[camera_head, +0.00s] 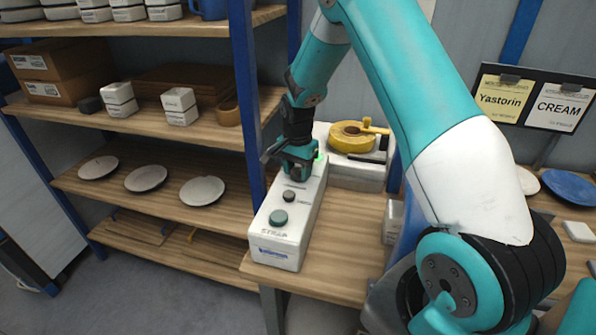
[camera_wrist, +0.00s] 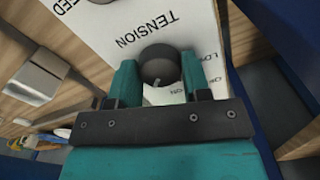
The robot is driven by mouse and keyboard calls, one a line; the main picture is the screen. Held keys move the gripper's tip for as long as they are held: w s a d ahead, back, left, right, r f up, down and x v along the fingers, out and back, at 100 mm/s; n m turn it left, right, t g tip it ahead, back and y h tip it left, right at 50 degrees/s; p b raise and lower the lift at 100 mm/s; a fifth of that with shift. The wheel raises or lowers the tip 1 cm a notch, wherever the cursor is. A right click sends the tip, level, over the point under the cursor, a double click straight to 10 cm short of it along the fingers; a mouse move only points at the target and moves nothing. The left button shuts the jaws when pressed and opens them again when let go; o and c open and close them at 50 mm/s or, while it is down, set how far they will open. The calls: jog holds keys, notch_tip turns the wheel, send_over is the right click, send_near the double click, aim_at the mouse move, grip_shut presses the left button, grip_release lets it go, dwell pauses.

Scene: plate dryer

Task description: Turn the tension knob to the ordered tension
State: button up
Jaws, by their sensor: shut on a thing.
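The white control box (camera_head: 290,230) stands on the wooden bench in the head view. My gripper (camera_head: 297,174) points down at its far end, hiding the control beneath it. In the wrist view, the dark grey round tension knob (camera_wrist: 160,64) sits beside the printed word TENSION. The teal fingers of my gripper (camera_wrist: 160,80) are shut on it, one on either side. A pale pointer mark shows at the knob's lower edge. A LOW label is partly visible beside the right finger; other scale words are cut off or hidden, so the setting is unclear.
A white machine with a yellow disc (camera_head: 352,137) stands behind. Cards read Yastorin (camera_head: 502,98) and CREAM (camera_head: 560,107). A blue post (camera_head: 245,90) rises close left.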

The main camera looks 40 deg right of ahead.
aim_at(297, 171)
jog(key=shift+w+r+m, duration=0.1)
jog(key=shift+m, duration=1.1)
jog(key=o, duration=0.9)
notch_tip(297, 171, up, 17)
jog(key=b, duration=0.3)
jog(key=shift+r+b, duration=0.2)
jog(key=shift+b, duration=0.1)
